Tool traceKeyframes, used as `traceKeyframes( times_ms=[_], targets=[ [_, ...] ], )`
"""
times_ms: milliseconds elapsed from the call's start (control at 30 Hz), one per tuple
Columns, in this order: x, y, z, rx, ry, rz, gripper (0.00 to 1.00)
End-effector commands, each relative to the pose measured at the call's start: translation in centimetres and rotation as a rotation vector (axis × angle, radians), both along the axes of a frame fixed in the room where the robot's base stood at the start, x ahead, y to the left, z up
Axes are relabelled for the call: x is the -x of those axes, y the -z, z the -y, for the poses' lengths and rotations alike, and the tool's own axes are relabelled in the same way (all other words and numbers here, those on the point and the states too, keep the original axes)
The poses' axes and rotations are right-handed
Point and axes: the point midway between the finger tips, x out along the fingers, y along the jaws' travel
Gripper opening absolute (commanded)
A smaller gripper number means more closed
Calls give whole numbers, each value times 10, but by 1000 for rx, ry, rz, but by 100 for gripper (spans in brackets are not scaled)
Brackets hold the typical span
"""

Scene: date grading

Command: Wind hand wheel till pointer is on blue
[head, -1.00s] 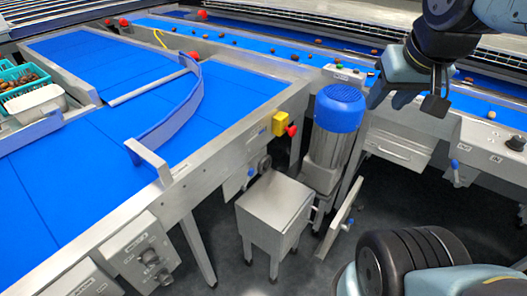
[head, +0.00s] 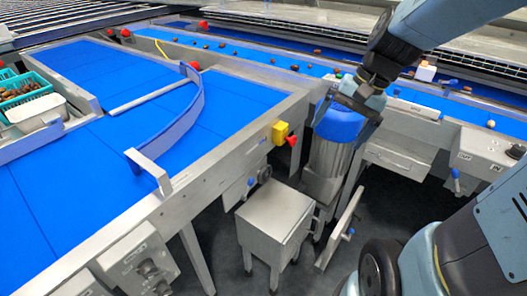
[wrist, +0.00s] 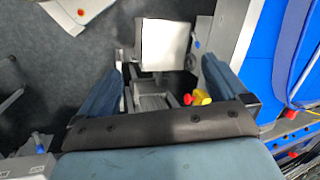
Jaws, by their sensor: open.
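A small dark round part (head: 264,174) with a blue piece (head: 252,182) beside it sits on the conveyor's side frame in the head view. It may be the hand wheel, but it is too small to tell, and I cannot make out a pointer or its colour mark. My gripper (head: 347,116) is open and points down. In the head view it overlaps the blue-capped motor (head: 338,127), well to the right of the round part. In the wrist view my open fingers (wrist: 163,86) are spread with nothing held between them.
A grey metal cabinet (head: 275,215) stands on the floor below the frame; its top also shows in the wrist view (wrist: 163,42). A yellow box with a red button (head: 280,133) juts from the frame. A hinged plate (head: 341,228) stands right of the cabinet. Blue belts (head: 215,110) lie left.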

Motion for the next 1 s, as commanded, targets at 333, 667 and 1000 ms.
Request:
traceKeyframes(
  times_ms=[333,667,1000],
  targets=[
    [-40,54,-30,-247,213,-313,100],
    [-79,105,-52,-481,443,-595,100],
    [-121,164,-64,-721,703,-875,100]
  ],
)
